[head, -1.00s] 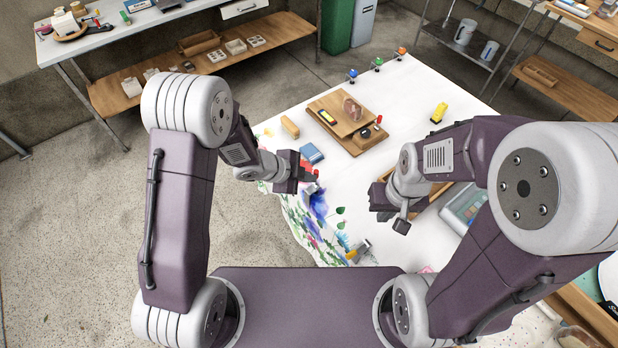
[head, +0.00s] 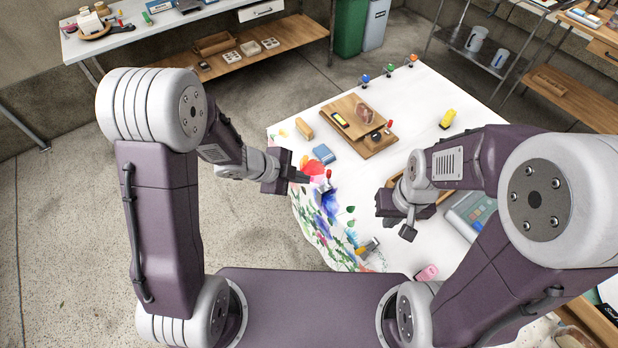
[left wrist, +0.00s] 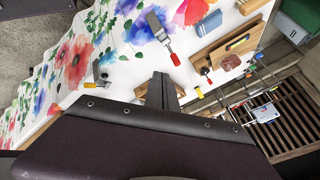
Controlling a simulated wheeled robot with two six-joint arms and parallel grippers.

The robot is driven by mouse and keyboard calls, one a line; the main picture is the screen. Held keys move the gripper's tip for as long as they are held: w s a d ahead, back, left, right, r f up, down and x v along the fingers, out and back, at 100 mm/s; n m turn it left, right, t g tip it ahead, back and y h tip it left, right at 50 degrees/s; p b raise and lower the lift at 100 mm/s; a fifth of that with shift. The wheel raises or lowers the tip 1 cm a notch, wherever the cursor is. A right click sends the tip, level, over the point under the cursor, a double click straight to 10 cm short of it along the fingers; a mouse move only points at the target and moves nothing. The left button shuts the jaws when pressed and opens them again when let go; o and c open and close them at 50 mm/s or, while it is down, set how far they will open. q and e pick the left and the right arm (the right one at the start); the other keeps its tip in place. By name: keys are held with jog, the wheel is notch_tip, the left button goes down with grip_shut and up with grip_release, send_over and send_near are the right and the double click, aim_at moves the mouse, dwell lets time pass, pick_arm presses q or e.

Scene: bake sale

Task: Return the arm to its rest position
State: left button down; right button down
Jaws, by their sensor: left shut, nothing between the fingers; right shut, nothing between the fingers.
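My left gripper (head: 300,177) is shut and empty in the head view, held over the left edge of the table with the flowered cloth (head: 318,222). In the left wrist view its closed fingers (left wrist: 162,90) point toward the table and grip nothing. My right gripper (head: 408,228) is shut and empty above the right-middle part of the table. It partly hides a wooden tray (head: 428,211) beneath it.
A red-handled scraper (left wrist: 160,28) lies on the cloth. A yellow object (head: 447,118) sits farther right. Open floor lies left of the table.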

pick_arm(q)
notch_tip(320, 180, up, 7)
jog(key=w+a+n+t, duration=0.2)
jog(key=w+a+t, duration=0.1)
jog(key=s+a+r+n+y, duration=0.1)
jog(key=s+a+n+y, duration=0.1)
jog(key=a+n+y, duration=0.55)
jog(key=s+a+f+n+g, duration=0.2)
jog(key=s+n+g, duration=0.1)
jog(key=s+n, duration=0.2)
jog(key=s+a+f+n+g, duration=0.1)
jog(key=s+f+n+g, duration=0.1)
jog(key=s+n, duration=0.4)
jog(key=s+g+h, duration=0.1)
jog(key=s, duration=0.2)
jog(key=shift+s+a+f, duration=0.25)
jog(key=shift+a+f, duration=0.15)
pick_arm(e)
jog(key=shift+s+a+r, duration=0.1)
jog(key=shift+s+r, duration=0.05)
jog(key=shift+s, duration=0.1)
